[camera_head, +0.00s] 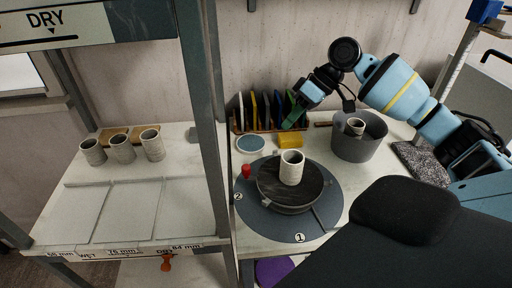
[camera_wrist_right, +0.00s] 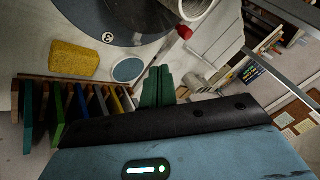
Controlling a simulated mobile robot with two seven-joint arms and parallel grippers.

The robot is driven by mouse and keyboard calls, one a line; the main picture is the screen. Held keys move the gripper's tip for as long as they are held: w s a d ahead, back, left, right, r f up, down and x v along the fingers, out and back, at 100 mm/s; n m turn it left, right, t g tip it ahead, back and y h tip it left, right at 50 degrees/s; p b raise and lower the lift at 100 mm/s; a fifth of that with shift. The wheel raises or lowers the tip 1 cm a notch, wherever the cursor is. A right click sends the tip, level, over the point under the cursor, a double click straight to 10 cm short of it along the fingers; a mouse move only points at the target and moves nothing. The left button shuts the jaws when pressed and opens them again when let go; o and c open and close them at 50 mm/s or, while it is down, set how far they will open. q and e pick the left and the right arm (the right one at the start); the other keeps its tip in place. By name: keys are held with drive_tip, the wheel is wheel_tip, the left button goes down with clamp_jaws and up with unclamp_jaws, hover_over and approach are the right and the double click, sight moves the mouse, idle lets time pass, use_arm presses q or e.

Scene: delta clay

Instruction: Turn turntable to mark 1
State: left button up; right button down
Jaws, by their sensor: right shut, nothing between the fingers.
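The turntable (camera_head: 270,197) has a dark round top on a wide grey-blue disk (camera_head: 328,180). A pale ribbed cup (camera_head: 291,168) stands upright on the top. Mark 1 (camera_head: 299,238) is at the disk's front and mark 2 (camera_head: 238,197) at its left; mark 3 (camera_wrist_right: 108,38) shows in the right wrist view. A short grey bar sticks out at the turntable's front right, right of mark 1. My right gripper (camera_head: 291,122) is behind the turntable, apart from it, near the rack. Its green fingers (camera_wrist_right: 158,86) are shut and empty. My left gripper is not in view.
A rack of coloured slabs (camera_head: 262,112) stands at the back. A yellow sponge (camera_head: 290,140), a blue-topped dish (camera_head: 251,143) and a red piece (camera_head: 246,171) surround the disk. A grey bucket (camera_head: 360,146) holding a cup is at right. A shelf post (camera_head: 213,150) stands left, beside several cups.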

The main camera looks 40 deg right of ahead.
drive_tip(key=x, duration=1)
drive_tip(key=shift+a+f, duration=0.1)
drive_tip(key=shift+s+a+p, duration=0.15)
drive_tip(key=shift+a+p, duration=0.05)
drive_tip(key=shift+a, duration=0.35)
drive_tip(key=shift+s+a+p, duration=0.15)
drive_tip(key=shift+a, duration=0.4)
drive_tip(key=shift+s+a, duration=0.2)
drive_tip(key=shift+a, duration=0.5)
